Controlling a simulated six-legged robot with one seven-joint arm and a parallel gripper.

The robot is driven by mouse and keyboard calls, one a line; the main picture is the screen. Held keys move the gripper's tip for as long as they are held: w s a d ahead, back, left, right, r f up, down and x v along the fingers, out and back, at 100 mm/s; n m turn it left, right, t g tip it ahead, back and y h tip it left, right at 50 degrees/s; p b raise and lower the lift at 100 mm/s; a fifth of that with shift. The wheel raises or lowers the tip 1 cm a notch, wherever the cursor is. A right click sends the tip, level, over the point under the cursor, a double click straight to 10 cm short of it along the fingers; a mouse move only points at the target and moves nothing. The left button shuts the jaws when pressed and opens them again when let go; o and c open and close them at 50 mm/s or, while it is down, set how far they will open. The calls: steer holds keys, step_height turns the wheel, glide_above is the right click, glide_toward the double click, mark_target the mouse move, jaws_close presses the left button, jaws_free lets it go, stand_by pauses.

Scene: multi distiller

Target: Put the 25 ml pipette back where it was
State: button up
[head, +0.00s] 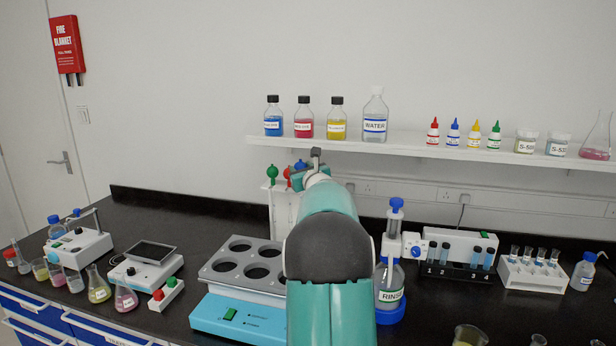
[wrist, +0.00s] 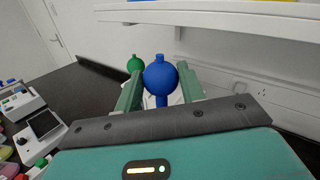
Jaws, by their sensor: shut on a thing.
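My gripper (wrist: 160,82) is shut on the blue bulb of a pipette (wrist: 160,76), with one finger on each side of it. In the head view the blue bulb (head: 299,164) shows at my gripper, by the white pipette stand (head: 283,212). A green-bulbed pipette (head: 272,172) and a red-bulbed pipette (head: 287,176) are at the stand, left of my gripper. The green bulb also shows behind the left finger in the wrist view (wrist: 134,63). No volume mark is readable. My arm hides the blue pipette's lower part and its slot, so I cannot tell whether it is seated.
A white shelf (head: 400,145) with bottles runs along the wall just behind my gripper. A block with round holes (head: 243,262) stands in front of the stand. The rinse bottle (head: 390,285) is right of my arm. Bare black bench (head: 190,225) lies left of the stand.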

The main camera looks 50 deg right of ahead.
step_height(320, 180, down, 3)
steer(key=shift+w+r, duration=0.1)
steer(key=shift+w+d+f, duration=0.1)
steer(key=shift+d+f, duration=0.1)
steer(key=shift+d, duration=0.15)
steer(key=w+d, duration=0.1)
steer(key=d, duration=0.1)
steer(key=w+d, duration=0.1)
steer(key=d, duration=0.1)
steer(key=w+d, duration=0.1)
steer(key=d, duration=0.1)
steer(key=shift+d, duration=0.4)
steer(key=shift+f, duration=0.55)
steer(key=shift+f, duration=0.45)
steer(key=o, duration=0.4)
steer(key=shift+c, duration=0.2)
